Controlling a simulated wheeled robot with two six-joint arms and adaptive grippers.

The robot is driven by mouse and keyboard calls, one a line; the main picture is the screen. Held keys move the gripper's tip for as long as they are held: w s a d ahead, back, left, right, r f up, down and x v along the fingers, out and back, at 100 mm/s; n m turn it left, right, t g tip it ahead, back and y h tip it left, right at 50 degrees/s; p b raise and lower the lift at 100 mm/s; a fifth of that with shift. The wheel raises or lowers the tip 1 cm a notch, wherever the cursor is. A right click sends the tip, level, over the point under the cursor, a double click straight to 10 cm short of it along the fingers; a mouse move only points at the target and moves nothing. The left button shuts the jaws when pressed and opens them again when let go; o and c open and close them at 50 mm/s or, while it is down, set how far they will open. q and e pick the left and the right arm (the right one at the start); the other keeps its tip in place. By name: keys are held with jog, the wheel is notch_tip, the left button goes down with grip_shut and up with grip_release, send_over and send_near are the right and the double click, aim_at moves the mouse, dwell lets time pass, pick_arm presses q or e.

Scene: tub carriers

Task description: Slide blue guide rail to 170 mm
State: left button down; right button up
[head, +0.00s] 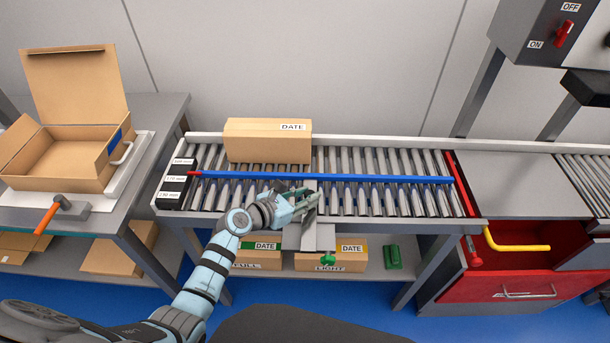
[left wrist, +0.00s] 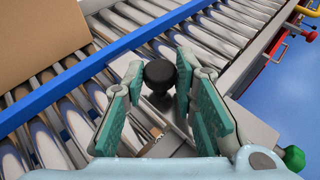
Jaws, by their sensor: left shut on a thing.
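The blue guide rail (head: 350,179) lies lengthwise over the conveyor rollers and also crosses the left wrist view (left wrist: 90,67). Its red pointer tip (head: 194,173) at the left end is beside the black scale block (head: 175,186). The scale has three small white labels; the middle one seems to read 170 mm. The tip looks level with a spot between the top and middle labels, but I cannot read it exactly. My left gripper (head: 312,201) is at the conveyor's front edge, its green-padded fingers shut on a black knob (left wrist: 160,72) on a grey bracket. My right gripper is not in view.
A carton (head: 267,143) marked DATE stands on the rollers behind the rail. An open carton (head: 62,150) is on the left bench near an orange-handled tool (head: 47,217). Boxes and a green object (head: 393,257) lie on the shelf below. A yellow handle (head: 515,241) juts out at right.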

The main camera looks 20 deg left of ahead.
pick_arm(q)
jog(key=shift+s+d+r+p, duration=0.1)
jog(key=shift+s+r+p, duration=0.1)
jog(key=shift+s, duration=0.25)
jog(key=shift+s+d+r+p, duration=0.1)
jog(key=shift+s+p, duration=0.1)
jog(key=shift+s, duration=0.25)
jog(key=shift+s+d+f, duration=0.1)
jog(key=shift+s+f, duration=0.15)
jog(key=shift+f, duration=0.05)
jog(key=c, duration=1.3)
grip_release()
jog(key=shift+c, duration=0.2)
jog(key=v, duration=1.2)
